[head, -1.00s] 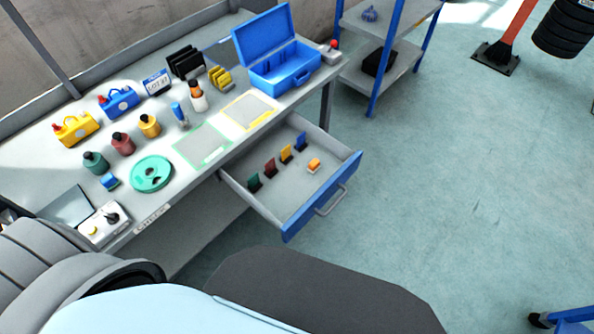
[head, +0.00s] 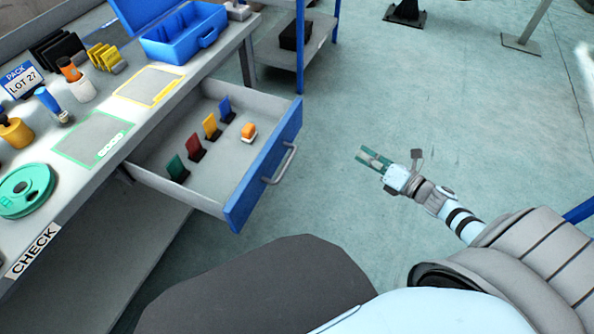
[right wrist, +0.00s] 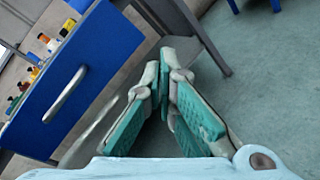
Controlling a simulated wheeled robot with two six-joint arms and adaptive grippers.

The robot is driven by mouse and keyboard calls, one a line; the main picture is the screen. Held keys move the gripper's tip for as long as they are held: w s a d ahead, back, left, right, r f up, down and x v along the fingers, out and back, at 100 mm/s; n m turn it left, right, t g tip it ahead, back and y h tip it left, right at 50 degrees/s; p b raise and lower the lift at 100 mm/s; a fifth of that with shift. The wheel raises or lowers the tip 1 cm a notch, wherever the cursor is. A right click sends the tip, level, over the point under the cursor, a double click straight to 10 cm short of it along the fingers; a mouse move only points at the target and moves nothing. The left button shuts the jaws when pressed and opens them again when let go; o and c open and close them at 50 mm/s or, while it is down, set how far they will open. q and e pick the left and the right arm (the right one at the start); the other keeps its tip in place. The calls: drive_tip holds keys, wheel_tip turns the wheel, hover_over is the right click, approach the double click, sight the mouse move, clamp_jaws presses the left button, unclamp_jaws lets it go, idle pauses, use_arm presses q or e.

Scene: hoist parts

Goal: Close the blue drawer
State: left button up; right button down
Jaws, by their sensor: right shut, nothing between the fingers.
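The blue-fronted drawer (head: 262,168) is pulled out from the workbench, with a grey bar handle (head: 281,165) on its front. Inside it are several coloured upright tabs and a small orange item (head: 249,131). My right gripper (head: 364,155) is shut and empty, to the right of the drawer front and apart from it. In the right wrist view the drawer front (right wrist: 85,70) and its handle (right wrist: 64,95) are on the left, and the gripper's green-padded fingers (right wrist: 165,85) are in the middle. My left gripper is not in view.
The workbench (head: 95,195) carries a blue toolbox (head: 185,42), a green reel (head: 28,190) and several bottles. A shelf with blue posts (head: 300,50) stands behind the drawer. The floor around my right gripper is clear.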

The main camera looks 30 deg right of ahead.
drive_tip(key=a+r+n+g+y+b, duration=0.3)
drive_tip(key=a+n+y, duration=0.35)
drive_tip(key=n, duration=0.65)
drive_tip(key=t+b, duration=0.1)
drive_tip(key=b, duration=0.2)
approach(289, 135)
drive_tip(key=x, duration=0.7)
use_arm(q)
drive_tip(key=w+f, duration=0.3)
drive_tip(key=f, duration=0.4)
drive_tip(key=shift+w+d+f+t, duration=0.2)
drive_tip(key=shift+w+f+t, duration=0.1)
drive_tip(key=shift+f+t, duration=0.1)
